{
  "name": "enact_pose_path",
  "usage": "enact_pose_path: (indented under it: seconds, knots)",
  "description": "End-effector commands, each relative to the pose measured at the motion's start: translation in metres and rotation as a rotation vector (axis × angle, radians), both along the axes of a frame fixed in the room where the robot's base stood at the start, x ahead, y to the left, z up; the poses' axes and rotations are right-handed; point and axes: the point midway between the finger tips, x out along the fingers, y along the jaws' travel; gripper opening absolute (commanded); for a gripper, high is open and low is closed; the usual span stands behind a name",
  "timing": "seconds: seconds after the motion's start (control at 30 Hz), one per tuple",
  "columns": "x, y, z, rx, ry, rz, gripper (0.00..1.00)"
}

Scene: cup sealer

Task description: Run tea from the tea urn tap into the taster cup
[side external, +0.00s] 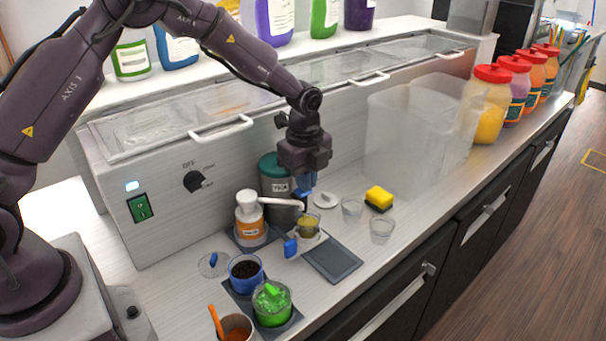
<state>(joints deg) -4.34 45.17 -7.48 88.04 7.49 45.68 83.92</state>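A dark grey canister with a teal lid (271,164) and a pale label, apparently the tea urn, stands against the machine's front. Its tap is hard to make out; a pale bar (283,203) crosses in front of it. A small clear cup with yellowish contents (308,227) stands just right of the bar's end. Two clear, empty-looking small cups stand further right, one (352,211) behind the other (382,231). Which is the taster cup I cannot tell. My gripper (306,187) points down beside the urn, above the yellowish cup. Blue parts show below it; its finger gap is unclear.
An orange-labelled white-capped bottle (250,222), a blue cup of dark grains (245,269) and a green-filled jar (271,302) stand at front left. A sponge (379,197) and clear bins (405,135) are right. A dark mat (333,260) is bare.

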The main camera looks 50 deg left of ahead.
Motion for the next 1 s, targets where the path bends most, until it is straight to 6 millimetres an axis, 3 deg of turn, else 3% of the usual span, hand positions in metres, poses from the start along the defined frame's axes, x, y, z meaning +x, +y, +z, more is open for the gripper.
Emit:
enact_pose_path:
  seconds: [0.03, 1.0]
  knots:
    - [-0.0092, 0.0025, -0.0151, 0.003, 0.035, 0.002, 0.0]
    - [-0.0084, 0.0031, -0.0086, 0.004, 0.033, 0.003, 0.0]
